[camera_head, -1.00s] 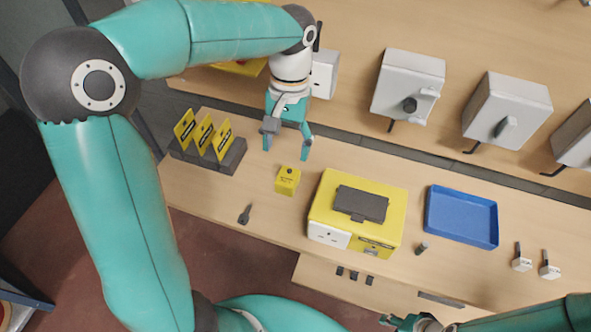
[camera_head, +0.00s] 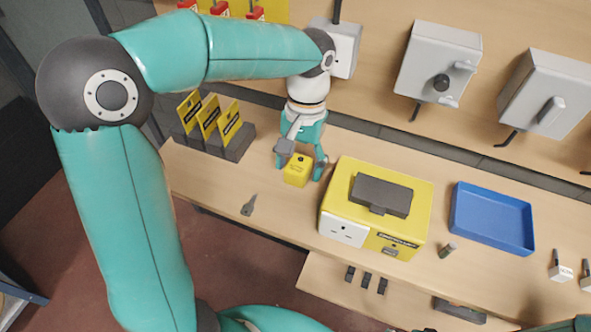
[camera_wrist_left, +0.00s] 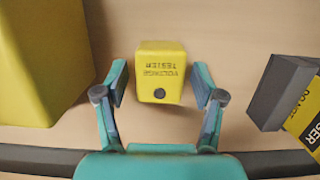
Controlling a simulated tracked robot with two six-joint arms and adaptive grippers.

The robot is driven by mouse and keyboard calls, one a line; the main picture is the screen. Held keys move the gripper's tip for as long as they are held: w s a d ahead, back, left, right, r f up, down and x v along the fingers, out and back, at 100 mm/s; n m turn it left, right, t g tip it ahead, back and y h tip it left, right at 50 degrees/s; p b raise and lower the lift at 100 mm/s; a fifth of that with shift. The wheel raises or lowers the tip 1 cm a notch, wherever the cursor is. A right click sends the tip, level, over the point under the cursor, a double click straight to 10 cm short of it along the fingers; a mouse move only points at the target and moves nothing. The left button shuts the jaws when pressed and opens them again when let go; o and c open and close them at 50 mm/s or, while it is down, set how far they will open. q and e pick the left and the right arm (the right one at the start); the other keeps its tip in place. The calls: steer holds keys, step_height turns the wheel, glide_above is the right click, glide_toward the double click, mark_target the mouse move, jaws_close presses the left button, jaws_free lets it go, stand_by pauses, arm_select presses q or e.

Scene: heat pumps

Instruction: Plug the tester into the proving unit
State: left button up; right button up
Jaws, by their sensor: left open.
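The tester (camera_head: 297,171) is a small yellow block upright on the bench; the left wrist view shows it too (camera_wrist_left: 160,72), with dark upside-down lettering and a black round spot. My left gripper (camera_head: 301,168) is open and low over it, one finger on each side. In the left wrist view my gripper (camera_wrist_left: 160,82) shows small gaps between fingers and tester. The proving unit (camera_head: 340,206) is the larger yellow box to the right, with a white socket (camera_head: 342,230) on its front and a dark panel on top.
A dark rack with yellow tags (camera_head: 239,143) stands left of the tester. A blue tray (camera_head: 491,241) and a small cylinder (camera_head: 447,250) are right of the proving unit. Grey switch boxes (camera_head: 438,62) are on the back board.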

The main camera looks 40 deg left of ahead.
arm_select(q)
steer(key=c, duration=1.1)
